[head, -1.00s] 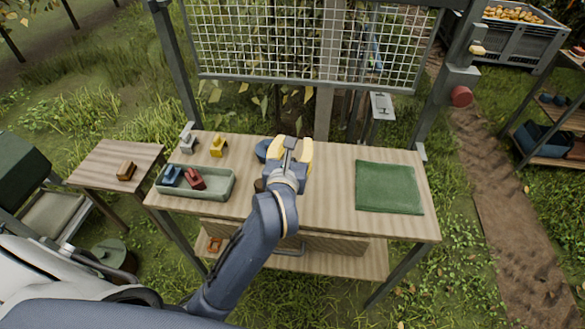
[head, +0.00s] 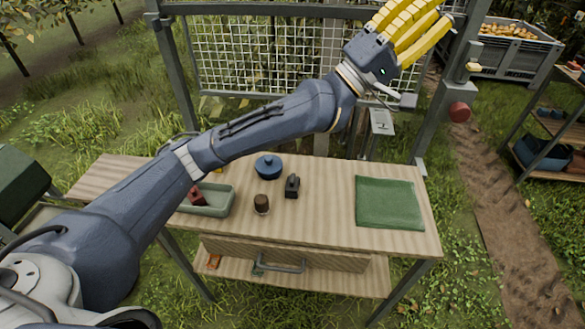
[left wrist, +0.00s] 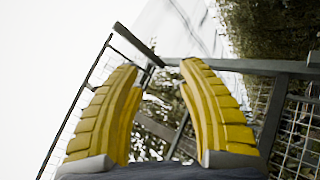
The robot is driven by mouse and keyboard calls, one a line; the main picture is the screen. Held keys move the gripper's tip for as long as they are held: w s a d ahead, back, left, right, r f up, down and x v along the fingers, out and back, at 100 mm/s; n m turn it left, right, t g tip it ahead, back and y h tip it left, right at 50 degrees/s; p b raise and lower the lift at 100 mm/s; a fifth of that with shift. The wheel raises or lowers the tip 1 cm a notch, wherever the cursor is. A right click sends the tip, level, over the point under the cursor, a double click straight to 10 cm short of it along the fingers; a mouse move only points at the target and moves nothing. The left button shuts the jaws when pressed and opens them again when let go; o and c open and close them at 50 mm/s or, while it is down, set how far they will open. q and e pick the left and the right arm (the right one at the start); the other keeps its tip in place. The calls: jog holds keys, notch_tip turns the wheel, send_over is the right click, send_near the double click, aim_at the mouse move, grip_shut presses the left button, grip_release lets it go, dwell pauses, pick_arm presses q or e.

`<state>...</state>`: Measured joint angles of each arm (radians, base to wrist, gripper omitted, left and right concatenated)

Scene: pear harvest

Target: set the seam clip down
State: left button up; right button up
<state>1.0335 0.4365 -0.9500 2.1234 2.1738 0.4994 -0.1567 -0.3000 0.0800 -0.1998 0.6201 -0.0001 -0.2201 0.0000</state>
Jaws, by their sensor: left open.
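A small dark clip (head: 292,186), which looks like the seam clip, stands on the wooden bench (head: 330,215), between a blue lidded pot and the green cloth. Nothing touches it. My left gripper (head: 425,22) is raised high at the upper right, in front of the mesh frame and well away from the bench. In the left wrist view its yellow fingers (left wrist: 160,68) are spread apart with nothing between them. My right gripper is in neither view.
A blue pot (head: 268,166) and a brown cup (head: 262,203) stand left of the clip. A green cloth (head: 388,203) lies to the right. A green tray (head: 218,203) with a red clip (head: 197,197) is partly behind my left arm. The mesh frame (head: 260,60) rises behind the bench.

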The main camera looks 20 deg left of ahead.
pick_arm(q)
jog(key=s+d+m+g+h, duration=0.2)
jog(key=d+m+g, duration=0.2)
jog(key=m+g, duration=0.55)
jog(key=m+g+y, duration=0.6)
jog(key=m+y, duration=1.8)
jog(key=m, duration=0.4)
send_over(292, 177)
notch_tip(292, 177, down, 33)
jog(key=shift+n, duration=0.25)
jog(key=f, duration=1.1)
jog(key=shift+s+d+f, duration=0.1)
jog(key=shift+d+f, duration=0.15)
jog(key=shift+f, duration=0.1)
jog(key=shift+a+f, duration=0.2)
jog(key=shift+f, duration=2.45)
